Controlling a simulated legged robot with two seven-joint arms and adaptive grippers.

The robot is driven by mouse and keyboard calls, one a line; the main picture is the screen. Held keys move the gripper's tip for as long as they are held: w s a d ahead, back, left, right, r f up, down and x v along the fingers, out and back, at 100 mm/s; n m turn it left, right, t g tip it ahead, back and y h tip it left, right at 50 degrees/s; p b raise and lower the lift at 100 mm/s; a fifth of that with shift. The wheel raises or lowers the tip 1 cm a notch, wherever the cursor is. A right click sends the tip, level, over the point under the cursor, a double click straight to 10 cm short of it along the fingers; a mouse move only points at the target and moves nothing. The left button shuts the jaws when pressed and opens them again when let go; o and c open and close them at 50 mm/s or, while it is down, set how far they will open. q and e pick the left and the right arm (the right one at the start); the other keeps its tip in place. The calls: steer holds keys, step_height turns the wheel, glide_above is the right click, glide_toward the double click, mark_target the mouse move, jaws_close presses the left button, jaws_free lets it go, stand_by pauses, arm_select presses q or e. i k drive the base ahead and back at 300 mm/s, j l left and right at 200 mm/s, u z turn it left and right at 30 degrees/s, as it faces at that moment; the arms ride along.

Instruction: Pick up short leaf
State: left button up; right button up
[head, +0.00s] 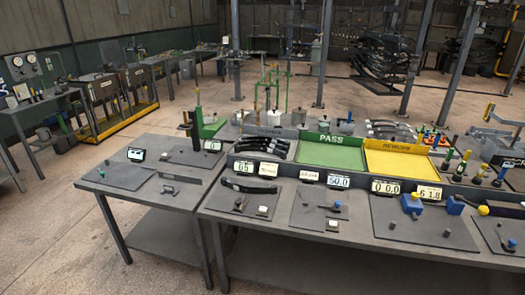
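A dark, slightly curved leaf (248,186) lies near the front left of the long table, before a row of small displays. A stack of dark leaves with pale ends (262,146) sits further back, left of the green PASS tray (331,152). More dark leaves (390,131) lie behind the yellow tray (400,160). I cannot tell from this view which of them is the short leaf. Neither of my grippers is in view.
The long grey table (345,245) carries flat plates with small blocks, blue-topped tools and displays. Yellow-framed machines (115,97) stand behind. The concrete floor (45,245) at left is clear.

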mark_target(283, 155)
steer(key=i+j+u, duration=0.1)
steer(key=i+j, duration=0.15)
steer(key=i, duration=0.2)
steer(key=i+j+u, duration=0.15)
steer(key=i, duration=0.35)
steer(key=i+j+u, duration=0.1)
steer(key=i+j, duration=0.15)
steer(key=i, duration=0.2)
